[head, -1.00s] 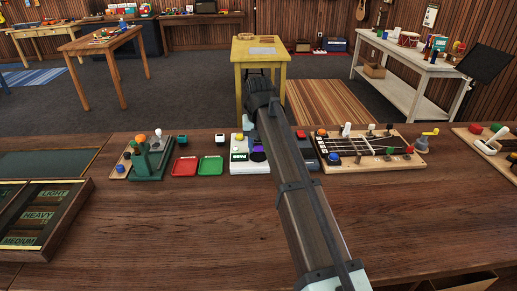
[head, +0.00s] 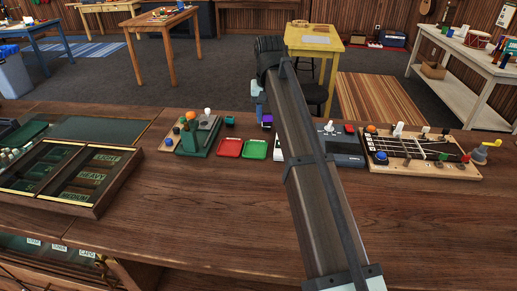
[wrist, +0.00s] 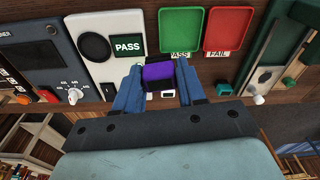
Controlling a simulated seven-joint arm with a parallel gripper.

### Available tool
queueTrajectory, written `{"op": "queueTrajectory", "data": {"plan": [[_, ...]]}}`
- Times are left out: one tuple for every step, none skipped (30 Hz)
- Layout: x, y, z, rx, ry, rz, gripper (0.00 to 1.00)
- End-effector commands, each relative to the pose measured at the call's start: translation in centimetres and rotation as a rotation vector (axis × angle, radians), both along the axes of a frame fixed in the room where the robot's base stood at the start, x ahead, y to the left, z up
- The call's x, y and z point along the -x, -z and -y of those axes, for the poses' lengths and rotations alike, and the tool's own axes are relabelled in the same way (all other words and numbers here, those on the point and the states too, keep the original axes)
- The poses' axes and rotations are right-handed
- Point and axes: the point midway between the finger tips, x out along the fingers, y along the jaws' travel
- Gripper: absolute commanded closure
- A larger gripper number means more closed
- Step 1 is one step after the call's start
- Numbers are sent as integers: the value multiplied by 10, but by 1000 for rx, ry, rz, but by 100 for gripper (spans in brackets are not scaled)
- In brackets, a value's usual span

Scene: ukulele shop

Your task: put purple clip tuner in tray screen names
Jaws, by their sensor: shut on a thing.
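The purple clip tuner (wrist: 158,77) is between the blue fingers of my gripper (wrist: 159,68), which is shut on it. In the head view the tuner (head: 266,120) shows beside my arm, held up over the bench. The white tester's screen (wrist: 128,46) reads PASS in the wrist view. The green tray (wrist: 181,28), labelled PASS, lies just beyond the fingertips. The red tray (wrist: 229,29), labelled FAIL, is beside it. Both trays look empty; in the head view the green tray (head: 255,150) is right of the red tray (head: 229,148).
My arm hides most of the white tester in the head view. A green stand (head: 195,138) is left of the trays. A small teal block (head: 230,121) sits behind them. A fretboard panel (head: 420,152) is at right, a string case (head: 75,178) at left. The front bench is clear.

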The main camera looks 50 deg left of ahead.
Motion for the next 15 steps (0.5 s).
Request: {"op": "queueTrajectory", "data": {"plan": [[12, 2, -10, 0, -21, -3, 94], [17, 3, -15, 0, -35, -3, 94], [24, 5, -22, -1, -59, -5, 94], [28, 6, -27, -3, -82, -5, 94], [25, 7, -28, -6, -103, -4, 94], [24, 6, -29, -10, -129, -2, 94], [24, 6, -30, -13, -149, -1, 94], [24, 6, -30, -15, -167, 0, 94], [24, 6, -30, -17, -187, 3, 94], [24, 6, -31, -18, -201, 4, 94], [24, 6, -31, -19, -212, 6, 94], [24, 7, -31, -19, -226, 7, 94], [24, 7, -31, -20, -234, 9, 94], [24, 8, -31, -19, -239, 9, 94], [24, 11, -31, -19, -245, 10, 94]]}}
